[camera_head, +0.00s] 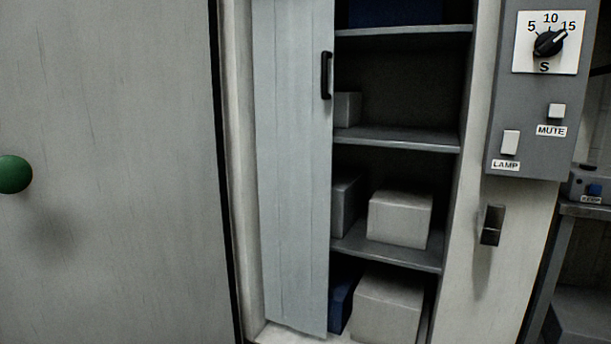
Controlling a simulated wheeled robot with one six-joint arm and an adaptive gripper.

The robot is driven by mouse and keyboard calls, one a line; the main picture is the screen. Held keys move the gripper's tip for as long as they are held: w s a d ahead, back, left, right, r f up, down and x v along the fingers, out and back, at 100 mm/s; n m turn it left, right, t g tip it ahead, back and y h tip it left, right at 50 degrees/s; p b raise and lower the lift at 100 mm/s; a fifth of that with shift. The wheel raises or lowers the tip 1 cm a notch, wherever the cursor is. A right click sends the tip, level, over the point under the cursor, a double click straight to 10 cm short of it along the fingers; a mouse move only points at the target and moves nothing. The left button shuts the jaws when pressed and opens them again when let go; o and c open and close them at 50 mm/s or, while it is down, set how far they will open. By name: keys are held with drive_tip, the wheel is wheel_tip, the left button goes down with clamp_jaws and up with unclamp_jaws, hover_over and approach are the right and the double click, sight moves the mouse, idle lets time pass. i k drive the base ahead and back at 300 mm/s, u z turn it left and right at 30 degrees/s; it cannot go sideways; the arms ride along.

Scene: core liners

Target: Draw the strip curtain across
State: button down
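The strip curtain (290,170) is a pale blue-grey panel with vertical lines. It hangs over the left part of a shelf opening, and the right part of the opening is uncovered. A black handle (327,75) is fixed near the curtain's right edge, high up. My gripper does not show in this view.
Open shelves (400,139) hold grey boxes (400,218) and dark blue items. A large grey door with a green knob (14,174) stands at left. At right are a control panel (530,95) with a dial and switches, and a dark latch (492,225) on the frame.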

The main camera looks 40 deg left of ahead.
sight(293, 71)
drive_tip(key=u, duration=1.65)
